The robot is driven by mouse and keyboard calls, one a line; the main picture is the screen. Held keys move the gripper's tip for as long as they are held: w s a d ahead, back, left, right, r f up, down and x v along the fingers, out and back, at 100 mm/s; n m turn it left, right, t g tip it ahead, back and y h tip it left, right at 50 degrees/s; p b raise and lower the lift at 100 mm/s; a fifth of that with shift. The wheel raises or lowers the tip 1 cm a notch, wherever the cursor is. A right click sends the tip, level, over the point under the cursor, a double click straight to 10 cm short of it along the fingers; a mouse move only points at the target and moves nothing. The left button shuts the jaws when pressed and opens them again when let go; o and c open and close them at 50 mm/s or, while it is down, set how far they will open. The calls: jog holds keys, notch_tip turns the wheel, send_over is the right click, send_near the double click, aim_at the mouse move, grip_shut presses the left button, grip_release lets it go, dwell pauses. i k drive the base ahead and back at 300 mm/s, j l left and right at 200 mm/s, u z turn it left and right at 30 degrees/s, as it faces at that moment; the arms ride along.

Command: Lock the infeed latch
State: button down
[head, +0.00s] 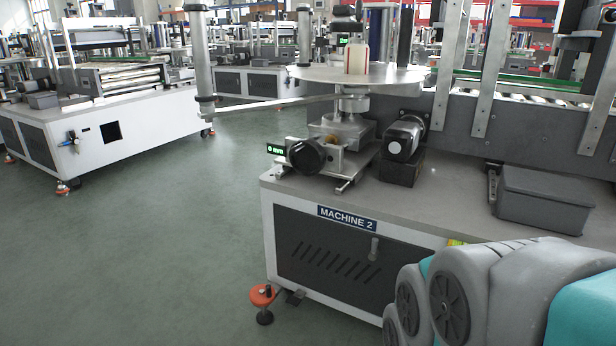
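The labelling machine marked "MACHINE 2" (347,218) stands at centre right. Its front door (325,262) is dark with slanted vent slots and looks closed. A small grey latch handle (374,249) sits upright near the top right of this door. No label names it as the infeed latch, and I cannot tell whether it is locked. My folded grey and teal arm fills the bottom right corner and covers the cabinet's lower right part. My gripper is not in view.
On the machine top are a round disc table (330,76), a black knob (306,156), a small green display (275,149), a motor (401,138) and a grey box (543,199). An orange levelling foot (263,296) juts out at the cabinet's left. The green floor (150,250) on the left is clear.

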aim_at(375, 252)
jog(key=i+j+z, duration=0.15)
jog(key=z, duration=0.2)
jog(key=i+j+z, duration=0.1)
jog(key=z, duration=0.25)
jog(key=i+j+z, duration=0.1)
jog(key=j+z, duration=0.25)
